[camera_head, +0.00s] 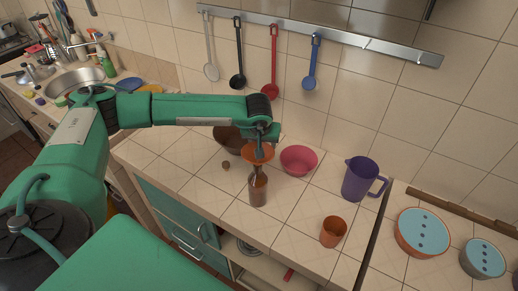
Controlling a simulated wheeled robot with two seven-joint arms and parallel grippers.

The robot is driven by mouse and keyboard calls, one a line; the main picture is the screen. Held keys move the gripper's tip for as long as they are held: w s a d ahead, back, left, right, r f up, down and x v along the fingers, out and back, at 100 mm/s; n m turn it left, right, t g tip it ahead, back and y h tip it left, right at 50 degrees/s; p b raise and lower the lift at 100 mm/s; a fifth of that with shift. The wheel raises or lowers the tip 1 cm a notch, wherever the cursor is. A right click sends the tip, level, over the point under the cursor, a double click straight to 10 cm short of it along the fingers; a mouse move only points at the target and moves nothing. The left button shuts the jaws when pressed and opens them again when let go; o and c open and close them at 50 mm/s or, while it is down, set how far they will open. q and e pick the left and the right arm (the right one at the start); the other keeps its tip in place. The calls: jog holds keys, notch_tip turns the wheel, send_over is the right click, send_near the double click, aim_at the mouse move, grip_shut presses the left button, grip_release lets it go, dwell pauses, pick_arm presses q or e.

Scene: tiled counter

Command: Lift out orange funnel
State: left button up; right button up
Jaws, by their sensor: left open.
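The orange funnel (257,155) stands upright with its spout down in the mouth of a brown bottle or jar (258,190) on the tiled counter. My left gripper (262,141) comes in from the left and is just above the funnel's wide rim, at its back. It is open. Its fingers are small in the view and partly overlap the funnel's rim, so I cannot tell whether they touch it. My right gripper is not in view.
A brown bowl (229,137) and a pink bowl (298,160) flank the funnel. A purple pitcher (362,179) and an orange-brown cup (333,231) stand to the right. Ladles hang from a wall rail (330,36).

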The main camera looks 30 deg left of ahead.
pick_arm(q)
jog(key=shift+w+f, duration=0.1)
jog(key=shift+f, duration=0.1)
jog(key=c, duration=1.1)
jog(key=shift+r, duration=0.15)
jog(key=shift+c, duration=0.2)
notch_tip(320, 180, up, 7)
jog(key=p, duration=0.2)
jog(key=shift+p, duration=0.4)
jog(key=s+d+b, duration=0.2)
jog(key=s+d, duration=0.1)
jog(key=s, duration=0.5)
jog(key=s+d+b, duration=0.3)
jog(key=s, duration=0.6)
jog(key=shift+b, duration=0.35)
jog(key=shift+r+b, duration=0.1)
jog(key=shift+b, duration=0.35)
